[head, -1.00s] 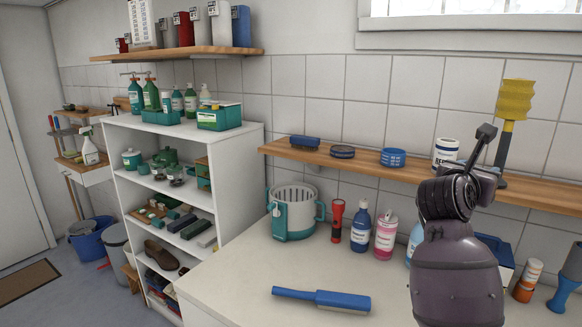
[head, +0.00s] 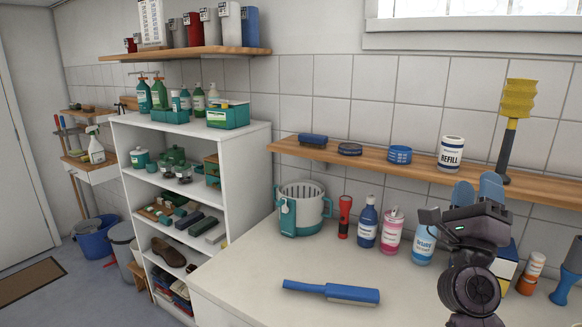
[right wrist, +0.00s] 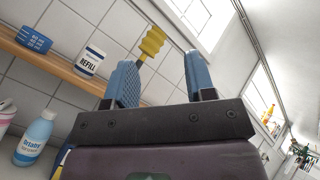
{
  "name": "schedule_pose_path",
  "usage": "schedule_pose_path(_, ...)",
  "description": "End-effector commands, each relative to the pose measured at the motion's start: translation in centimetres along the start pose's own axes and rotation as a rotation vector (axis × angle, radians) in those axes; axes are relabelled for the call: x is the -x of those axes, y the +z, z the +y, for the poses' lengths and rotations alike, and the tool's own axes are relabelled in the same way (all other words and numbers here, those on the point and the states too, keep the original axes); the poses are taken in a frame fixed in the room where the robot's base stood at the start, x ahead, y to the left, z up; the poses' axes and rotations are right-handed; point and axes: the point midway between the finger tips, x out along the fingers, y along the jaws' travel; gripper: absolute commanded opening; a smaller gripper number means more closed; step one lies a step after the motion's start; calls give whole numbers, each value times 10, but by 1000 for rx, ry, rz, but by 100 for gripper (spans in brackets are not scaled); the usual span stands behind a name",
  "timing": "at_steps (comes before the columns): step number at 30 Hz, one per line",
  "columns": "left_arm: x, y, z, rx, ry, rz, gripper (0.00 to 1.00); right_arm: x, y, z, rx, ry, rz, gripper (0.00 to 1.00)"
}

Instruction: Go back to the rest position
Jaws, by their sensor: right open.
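My right gripper (head: 477,190) is at the lower right of the head view, above the right part of the white counter (head: 240,283). Its two blue fingers point up and away, in front of the wall shelf's lower edge. In the right wrist view the fingers (right wrist: 162,82) stand apart with nothing between them, so it is open and empty. My left gripper does not show.
A blue brush (head: 331,291), a white-teal basket (head: 302,210), a red flashlight (head: 345,217) and several bottles stand or lie on the counter. The wooden wall shelf (head: 420,169) holds a REFILL tub (head: 451,154) and a yellow-headed duster (head: 517,98).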

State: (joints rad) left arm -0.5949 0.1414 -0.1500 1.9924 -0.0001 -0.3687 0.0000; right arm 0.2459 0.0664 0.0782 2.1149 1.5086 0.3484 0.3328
Motion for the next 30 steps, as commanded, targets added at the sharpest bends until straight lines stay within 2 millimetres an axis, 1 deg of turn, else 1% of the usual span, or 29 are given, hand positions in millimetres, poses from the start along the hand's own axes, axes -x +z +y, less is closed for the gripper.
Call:
schedule_pose_path(1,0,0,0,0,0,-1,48,14,6,3,79,26,-76,50)
schedule_pose_path(5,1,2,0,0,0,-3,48,50,25,16,294,110,-287,50)
schedule_pose_path(7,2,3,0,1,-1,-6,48,73,32,27,409,166,-399,50)
schedule_pose_path(11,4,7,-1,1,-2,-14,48,120,38,48,614,292,-604,50)
schedule_pose_path(12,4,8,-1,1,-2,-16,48,136,38,55,676,337,-667,50)
schedule_pose_path(14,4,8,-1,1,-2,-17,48,161,35,65,765,408,-758,50)
schedule_pose_path(15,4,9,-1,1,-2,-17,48,178,32,71,823,459,-819,50)
schedule_pose_path(17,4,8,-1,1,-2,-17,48,205,26,79,906,539,-909,50)
schedule_pose_path(18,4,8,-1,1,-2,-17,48,223,20,84,960,598,-968,50)
schedule_pose_path(20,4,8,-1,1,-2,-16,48,250,9,88,1036,687,-1055,50)
schedule_pose_path(21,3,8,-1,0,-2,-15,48,268,1,90,1085,753,-1111,50)
schedule_pose_path(22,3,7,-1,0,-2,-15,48,282,-6,91,1118,802,-1153,50)
schedule_pose_path(23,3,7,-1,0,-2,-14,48,296,-13,91,1152,853,-1195,50)
schedule_pose_path(24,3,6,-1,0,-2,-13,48,314,-23,90,1194,924,-1248,50)
schedule_pose_path(27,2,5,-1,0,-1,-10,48,353,-47,83,1279,1090,-1362,50)
schedule_pose_path(30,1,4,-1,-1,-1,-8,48,381,-66,72,1332,1225,-1443,50)
